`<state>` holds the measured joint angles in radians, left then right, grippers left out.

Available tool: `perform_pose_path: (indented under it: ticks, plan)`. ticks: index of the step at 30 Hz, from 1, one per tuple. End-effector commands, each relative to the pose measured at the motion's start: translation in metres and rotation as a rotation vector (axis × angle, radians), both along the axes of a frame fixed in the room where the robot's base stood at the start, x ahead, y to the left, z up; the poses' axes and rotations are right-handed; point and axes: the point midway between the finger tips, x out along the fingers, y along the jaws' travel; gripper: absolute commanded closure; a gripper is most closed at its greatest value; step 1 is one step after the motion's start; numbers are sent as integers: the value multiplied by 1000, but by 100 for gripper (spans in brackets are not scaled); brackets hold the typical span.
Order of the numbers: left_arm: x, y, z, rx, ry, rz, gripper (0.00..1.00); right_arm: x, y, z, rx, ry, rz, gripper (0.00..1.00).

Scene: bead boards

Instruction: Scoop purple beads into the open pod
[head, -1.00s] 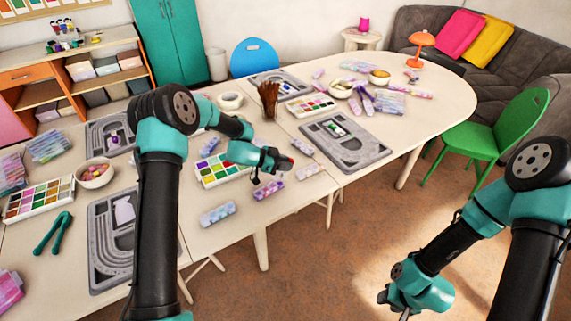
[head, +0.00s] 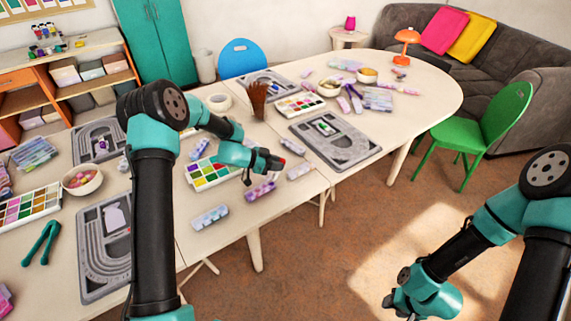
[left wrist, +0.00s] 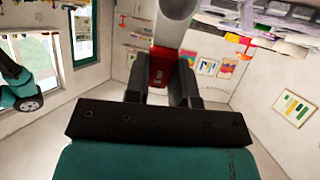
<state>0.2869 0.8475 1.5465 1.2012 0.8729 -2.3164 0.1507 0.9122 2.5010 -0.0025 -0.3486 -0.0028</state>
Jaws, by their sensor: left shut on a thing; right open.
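My left gripper (head: 262,160) is above the near side of the table, over the strips of small lidded pods. In the left wrist view its fingers (left wrist: 161,72) are shut on the red handle of a scoop (left wrist: 160,66), whose pale head points away from them. Whether beads lie in it cannot be seen. A purple pod strip (head: 260,191) lies just below the gripper. Which pod is open is too small to tell. My right gripper (head: 390,301) is open and empty, low over the floor.
A paint palette (head: 212,172) lies left of the gripper, with a brush holder (head: 258,112) behind it. Grey bead boards (head: 362,153) lie around the table. A bowl of beads (head: 82,180) and green pliers (head: 41,243) are at the left.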

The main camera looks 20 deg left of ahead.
Motion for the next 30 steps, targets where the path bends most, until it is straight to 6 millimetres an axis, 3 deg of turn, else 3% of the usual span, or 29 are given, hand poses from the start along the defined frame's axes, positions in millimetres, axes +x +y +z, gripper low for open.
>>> perform_pose_path:
  ticks: [11, 30]
  plan:
    - [1, -3, -1, 21, 13, -4, 98, 0, 0, 0, 0, 0, 1, 57]
    - [12, -21, -20, 325, 210, -6, 98, 0, 0, 0, 0, 0, 1, 57]
